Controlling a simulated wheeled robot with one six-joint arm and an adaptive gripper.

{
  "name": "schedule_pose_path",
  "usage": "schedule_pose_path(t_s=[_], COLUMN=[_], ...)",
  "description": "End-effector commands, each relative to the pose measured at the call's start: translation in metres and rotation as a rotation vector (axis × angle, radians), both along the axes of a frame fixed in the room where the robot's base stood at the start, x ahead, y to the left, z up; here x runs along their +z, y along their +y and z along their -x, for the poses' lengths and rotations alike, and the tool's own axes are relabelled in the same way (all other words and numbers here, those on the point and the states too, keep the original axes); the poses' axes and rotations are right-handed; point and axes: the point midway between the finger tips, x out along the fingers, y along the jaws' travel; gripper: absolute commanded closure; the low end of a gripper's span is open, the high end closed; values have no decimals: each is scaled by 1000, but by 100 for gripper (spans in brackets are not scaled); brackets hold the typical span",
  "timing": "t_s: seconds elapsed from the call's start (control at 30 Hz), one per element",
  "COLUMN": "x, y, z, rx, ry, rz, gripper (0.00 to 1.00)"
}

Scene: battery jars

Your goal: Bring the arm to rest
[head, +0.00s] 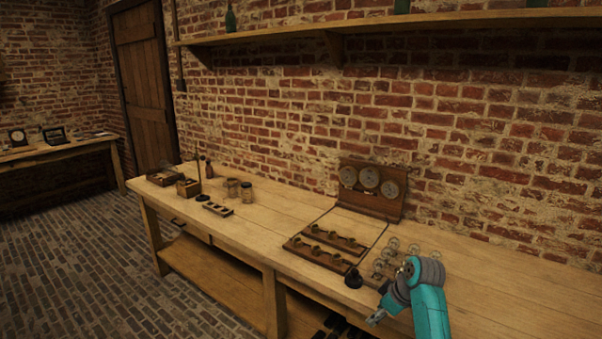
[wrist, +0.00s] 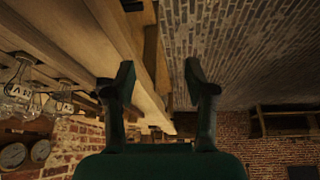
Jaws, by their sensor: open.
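My gripper (head: 376,317) hangs at the front edge of the workbench (head: 240,233), at the end of my teal arm on the right of the head view. In the wrist view my gripper (wrist: 160,75) shows two dark fingers spread apart with nothing between them. Several glass jars (head: 392,248) stand on the bench behind my arm, partly hidden by it. Some of these glass jars (wrist: 24,88) also show at the left of the wrist view, apart from the fingers.
A wooden rack (head: 318,252) and a small black object (head: 353,278) lie left of the jars. A panel with three dials (head: 372,187) stands behind. Small boxes and jars (head: 232,187) sit at the bench's far left. Brick floor (head: 90,250) lies open in front.

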Motion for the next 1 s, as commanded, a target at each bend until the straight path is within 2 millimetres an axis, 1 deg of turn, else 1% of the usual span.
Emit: schedule_pose_path(t_s=[0.03, 0.07, 0.2, 0.3, 0.37, 0.5, 0.67, 0.8, 0.97, 1.0], x=[-18, -28, -76, -108, -125, -160, -192, -212, -226, -228], y=[2, 3, 9, 13, 15, 19, 22, 25, 27, 27], z=[8, 12, 37, 58, 72, 107, 152, 195, 245, 258], rx=[-19, -34, -107, -162, -193, -264, -341, -402, -466, -482], ry=[-4, -10, -47, -76, -94, -137, -188, -234, -290, -303], rz=[-3, -5, -11, -17, -20, -30, -41, -52, -68, -72], gripper=[45, 45, 45, 45, 45, 45, 45, 45, 45, 45])
